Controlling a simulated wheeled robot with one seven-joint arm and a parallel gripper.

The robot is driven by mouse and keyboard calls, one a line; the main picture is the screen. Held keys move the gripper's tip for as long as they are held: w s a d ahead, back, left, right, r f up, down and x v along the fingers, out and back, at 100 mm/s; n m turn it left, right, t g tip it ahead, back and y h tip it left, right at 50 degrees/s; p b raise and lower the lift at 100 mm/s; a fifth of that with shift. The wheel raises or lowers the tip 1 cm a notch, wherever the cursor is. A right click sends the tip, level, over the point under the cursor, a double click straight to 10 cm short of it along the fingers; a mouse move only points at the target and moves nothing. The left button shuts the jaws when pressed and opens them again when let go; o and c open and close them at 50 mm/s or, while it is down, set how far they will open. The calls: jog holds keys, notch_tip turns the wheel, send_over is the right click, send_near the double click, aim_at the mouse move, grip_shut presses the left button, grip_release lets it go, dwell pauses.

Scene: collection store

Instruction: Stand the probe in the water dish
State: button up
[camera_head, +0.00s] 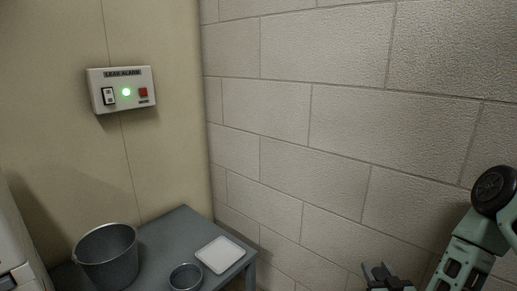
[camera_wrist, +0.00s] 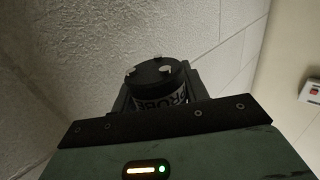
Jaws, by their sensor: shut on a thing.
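The probe (camera_wrist: 150,76) is a short black cylinder with a pale "PROBE" label and several light round studs on its end. In the wrist view it sits between the fingers of my gripper (camera_wrist: 155,92), which is shut on it. In the head view my gripper (camera_head: 386,278) is at the lower right, well right of the table, and the probe is hard to make out there. A small round metal dish (camera_head: 186,279), likely the water dish, stands on the grey table, cut by the bottom edge. Whether it holds water I cannot tell.
On the grey table (camera_head: 183,222) stand a metal bucket (camera_head: 108,264) at left and a flat white tray (camera_head: 220,254) at right. A leak alarm box (camera_head: 123,90) with a lit green light hangs on the beige wall. A block wall (camera_head: 330,120) runs behind my arm.

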aim_at(378, 268)
notch_tip(378, 268, up, 26)
jog(key=p, duration=2.5)
